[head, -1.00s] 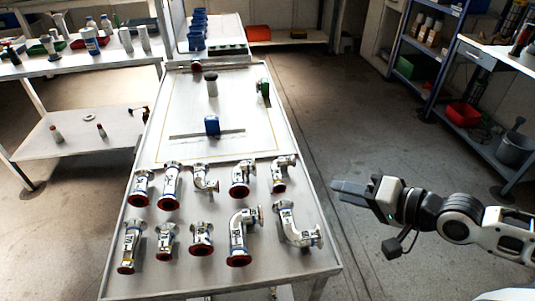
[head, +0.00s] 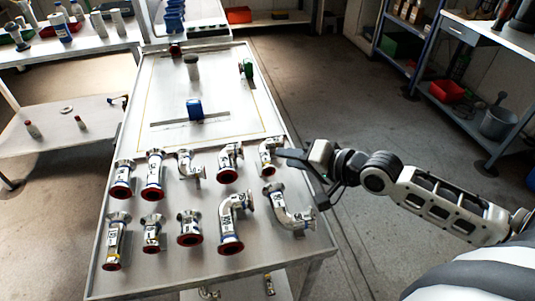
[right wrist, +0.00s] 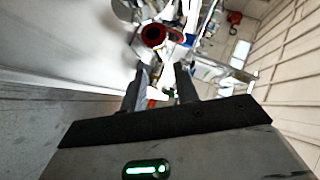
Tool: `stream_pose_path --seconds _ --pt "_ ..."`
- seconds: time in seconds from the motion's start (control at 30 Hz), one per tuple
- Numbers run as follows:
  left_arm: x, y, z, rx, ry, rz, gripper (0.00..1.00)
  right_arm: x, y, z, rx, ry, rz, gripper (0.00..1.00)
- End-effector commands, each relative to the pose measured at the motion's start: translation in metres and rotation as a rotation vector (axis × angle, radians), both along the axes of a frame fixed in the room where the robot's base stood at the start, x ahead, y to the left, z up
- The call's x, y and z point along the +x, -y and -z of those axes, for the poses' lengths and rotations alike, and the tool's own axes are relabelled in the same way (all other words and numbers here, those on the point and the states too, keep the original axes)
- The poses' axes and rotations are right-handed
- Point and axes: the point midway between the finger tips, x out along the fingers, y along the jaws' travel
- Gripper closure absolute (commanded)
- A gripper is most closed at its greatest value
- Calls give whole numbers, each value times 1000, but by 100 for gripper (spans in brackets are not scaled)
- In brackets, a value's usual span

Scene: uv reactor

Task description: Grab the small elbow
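Several shiny metal pipe fittings lie in two rows on the near part of the table. In the back row, smaller elbows show in the middle (head: 187,164), to its right (head: 229,158) and at the right end (head: 267,155). Which one the task means I cannot tell. Larger elbows lie in the front row, one (head: 233,218) left of another (head: 286,209). My right gripper (head: 284,154) is at the table's right edge, beside the right-end elbow. In the right wrist view its fingers (right wrist: 164,80) are apart, with bright metal beyond them. My left gripper is out of view.
Straight fittings (head: 116,243) share the front row. A blue block (head: 195,109), a grey cylinder (head: 192,68) and a green part (head: 247,68) stand farther back on the table (head: 300,252). A shelf with a red bin (head: 446,91) is at the right. The floor between is clear.

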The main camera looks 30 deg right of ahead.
Motion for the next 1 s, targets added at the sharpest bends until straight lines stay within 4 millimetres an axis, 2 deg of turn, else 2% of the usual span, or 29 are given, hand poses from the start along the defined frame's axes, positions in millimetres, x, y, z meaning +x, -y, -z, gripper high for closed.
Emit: stream_pose_path --seconds 0.17,0.5,0.77,0.8,0.9,1.0 --pt "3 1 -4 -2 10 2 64 8 -5 3 1 1 0 69" --pt "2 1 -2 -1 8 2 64 42 -26 22 0 1 0 69" --pt "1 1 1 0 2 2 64 45 -28 24 -2 1 -1 69" --pt "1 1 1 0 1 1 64 45 -28 24 -2 1 -1 72" --pt "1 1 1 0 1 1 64 45 -28 24 -2 1 -1 100" --pt "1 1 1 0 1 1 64 45 -28 23 0 4 0 100"
